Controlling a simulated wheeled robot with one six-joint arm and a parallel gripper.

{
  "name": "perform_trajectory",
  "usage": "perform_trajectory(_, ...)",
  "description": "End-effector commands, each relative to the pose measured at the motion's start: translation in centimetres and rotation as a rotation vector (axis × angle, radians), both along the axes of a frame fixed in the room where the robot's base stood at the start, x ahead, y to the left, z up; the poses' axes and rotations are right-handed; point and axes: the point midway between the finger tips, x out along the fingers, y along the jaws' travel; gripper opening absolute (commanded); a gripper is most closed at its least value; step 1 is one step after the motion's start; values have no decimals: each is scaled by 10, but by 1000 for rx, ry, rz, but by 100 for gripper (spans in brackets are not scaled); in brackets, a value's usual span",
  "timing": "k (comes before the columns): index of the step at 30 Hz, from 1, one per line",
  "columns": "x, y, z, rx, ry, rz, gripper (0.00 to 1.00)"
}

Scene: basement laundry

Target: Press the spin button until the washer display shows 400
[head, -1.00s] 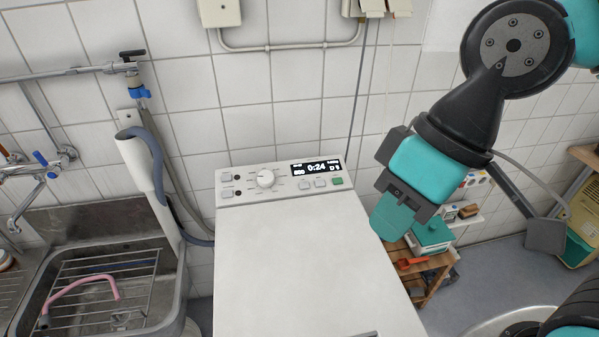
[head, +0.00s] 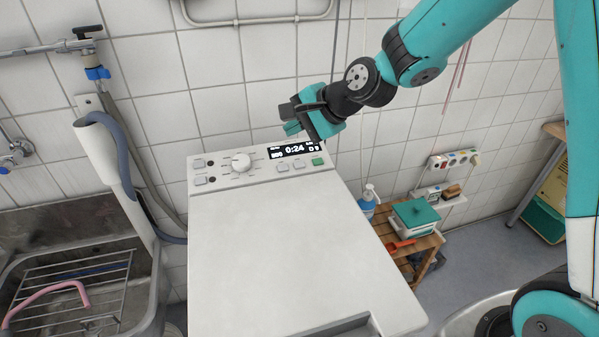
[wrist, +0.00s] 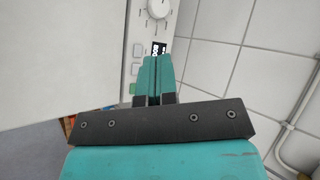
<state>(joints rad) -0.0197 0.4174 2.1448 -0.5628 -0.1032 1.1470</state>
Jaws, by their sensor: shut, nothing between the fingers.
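The white washer (head: 270,240) stands in the middle of the head view, its control panel at the back. The panel has a round dial (head: 241,163), a lit black display (head: 294,150) showing 0:24, and smaller digits too small to read surely. Two grey buttons (head: 283,168) and a green button (head: 318,162) sit below the display; two more buttons (head: 198,163) are left of the dial. No button's label is readable. My gripper (head: 291,128) is shut and empty, just above the display in the head view. In the wrist view its teal fingers (wrist: 157,60) partly cover the display (wrist: 158,48).
A steel sink with a wire rack (head: 75,290) and pink hose (head: 45,295) is at left. A grey drain hose (head: 135,165) runs beside the washer. At right, a wooden stool (head: 420,243) holds a green-lidded box (head: 414,215). The tiled wall is close behind the panel.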

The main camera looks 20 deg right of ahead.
Motion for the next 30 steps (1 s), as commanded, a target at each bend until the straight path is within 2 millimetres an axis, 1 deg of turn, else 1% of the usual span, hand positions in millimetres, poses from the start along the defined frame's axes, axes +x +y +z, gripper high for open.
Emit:
perform_trajectory(1,16,-7,-19,54,18,-77,0)
perform_trajectory(3,34,-16,-34,128,33,-175,0)
perform_trajectory(6,54,-27,-50,218,50,-285,0)
perform_trajectory(9,66,-35,-60,282,60,-359,0)
perform_trajectory(14,75,-41,-66,329,67,-410,0)
perform_trajectory(25,75,-41,-68,331,67,-413,0)
perform_trajectory(28,76,-41,-74,331,68,-412,0)
perform_trajectory(30,78,-41,-82,330,68,-411,0)
